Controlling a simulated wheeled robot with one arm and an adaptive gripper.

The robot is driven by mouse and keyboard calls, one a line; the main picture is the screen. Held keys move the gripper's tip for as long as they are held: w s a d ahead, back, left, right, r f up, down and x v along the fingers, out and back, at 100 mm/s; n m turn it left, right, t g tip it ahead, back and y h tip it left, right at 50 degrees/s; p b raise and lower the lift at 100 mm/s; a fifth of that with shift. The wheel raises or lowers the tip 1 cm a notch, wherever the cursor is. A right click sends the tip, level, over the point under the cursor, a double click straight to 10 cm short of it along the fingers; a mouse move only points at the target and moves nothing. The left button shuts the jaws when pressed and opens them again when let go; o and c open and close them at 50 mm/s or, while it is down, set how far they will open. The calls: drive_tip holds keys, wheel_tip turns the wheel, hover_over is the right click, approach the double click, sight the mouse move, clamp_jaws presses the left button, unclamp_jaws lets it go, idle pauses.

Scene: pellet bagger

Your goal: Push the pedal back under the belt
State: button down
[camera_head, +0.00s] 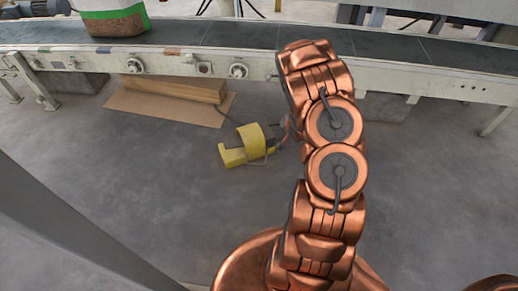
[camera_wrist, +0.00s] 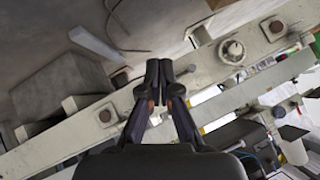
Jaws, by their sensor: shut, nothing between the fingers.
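The yellow foot pedal (camera_head: 236,155) lies on the concrete floor in front of the conveyor, left of my arm in the head view. It has a raised yellow hood and a thin cable or bar at its right side. I do not see the pedal in the wrist view. The conveyor belt (camera_head: 230,34) runs across the top of the head view. My gripper (camera_wrist: 158,72) is shut and empty in the wrist view, in front of the tilted conveyor frame (camera_wrist: 60,133). In the head view my arm mostly hides it, close to the pedal's right side; contact cannot be told.
A wooden beam (camera_head: 175,89) lies on a cardboard sheet (camera_head: 150,108) under the belt, behind the pedal. A dark cable runs from there to the pedal. A bag of pellets (camera_head: 118,24) stands on the belt. A grey post crosses the lower left. Floor left of the pedal is clear.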

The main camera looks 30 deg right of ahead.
wheel_tip(320, 180, down, 13)
drive_tip(key=a+m+t+y+b, duration=0.1)
drive_tip(key=a+m+t+b, duration=0.15)
drive_tip(key=b, duration=0.25)
drive_tip(key=m+t+b, duration=0.6)
drive_tip(key=m+b, duration=0.1)
drive_tip(key=b, duration=0.1)
approach(257, 138)
drive_tip(key=shift+n+h, duration=0.25)
drive_tip(key=shift+h, duration=0.15)
drive_tip(key=w+b, duration=0.1)
drive_tip(key=w, duration=0.1)
drive_tip(key=w+b, duration=0.1)
drive_tip(key=w, duration=0.1)
drive_tip(key=w+b, duration=0.1)
drive_tip(key=w, duration=0.1)
drive_tip(key=shift+w+d+f+b, duration=0.1)
drive_tip(key=shift+w+d+b, duration=0.05)
drive_tip(key=shift+d+b, duration=0.15)
drive_tip(key=shift+w, duration=0.45)
drive_tip(key=shift+d, duration=0.15)
